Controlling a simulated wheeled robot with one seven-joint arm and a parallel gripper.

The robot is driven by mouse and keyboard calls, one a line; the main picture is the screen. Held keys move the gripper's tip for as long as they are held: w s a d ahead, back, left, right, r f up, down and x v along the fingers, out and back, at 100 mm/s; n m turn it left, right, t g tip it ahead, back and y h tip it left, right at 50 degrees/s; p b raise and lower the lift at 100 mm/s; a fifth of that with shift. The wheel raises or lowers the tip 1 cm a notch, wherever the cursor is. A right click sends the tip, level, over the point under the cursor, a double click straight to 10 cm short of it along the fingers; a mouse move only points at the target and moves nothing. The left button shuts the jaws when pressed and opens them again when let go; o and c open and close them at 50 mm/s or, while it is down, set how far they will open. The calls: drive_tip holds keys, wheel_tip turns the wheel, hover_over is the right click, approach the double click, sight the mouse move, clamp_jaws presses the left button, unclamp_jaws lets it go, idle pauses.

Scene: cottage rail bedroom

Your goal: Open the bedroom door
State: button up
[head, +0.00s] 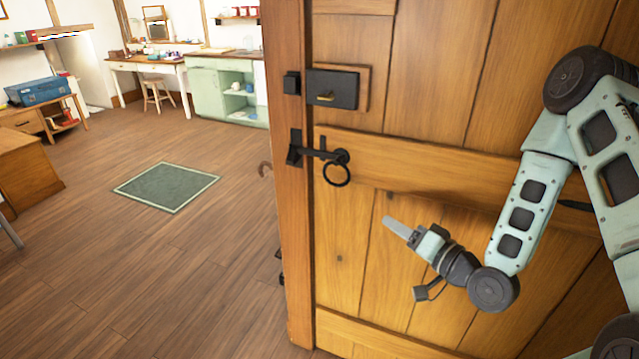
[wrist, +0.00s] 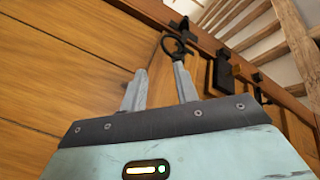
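The wooden door (head: 440,90) fills the right of the head view and appears shut against its post (head: 290,230). A black ring handle (head: 337,175) hangs on it, with a latch bar (head: 318,153) reaching left to a black catch on the post. A black box lock (head: 332,89) sits above. My gripper (head: 392,226) is right of and below the ring, apart from it and close to the door face. In the wrist view my gripper (wrist: 161,68) shows two spread fingers with nothing between them; the ring handle (wrist: 175,46) appears just beyond the right fingertip.
Open wooden floor (head: 110,260) lies left of the post, with a green rug (head: 168,187) on it. A green cabinet (head: 228,85), a desk, a stool (head: 157,95) and a blue toolbox (head: 38,92) are farther back.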

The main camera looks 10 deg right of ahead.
drive_tip(key=d+b+x, duration=0.1)
drive_tip(key=b+x, duration=0.2)
drive_tip(key=x, duration=1.4)
drive_tip(key=shift+w+r+m+t, duration=0.3)
drive_tip(key=shift+w+r, duration=0.1)
drive_tip(key=shift+r, duration=0.1)
drive_tip(key=shift+a, duration=0.15)
drive_tip(key=shift+c, duration=0.2)
clamp_jaws()
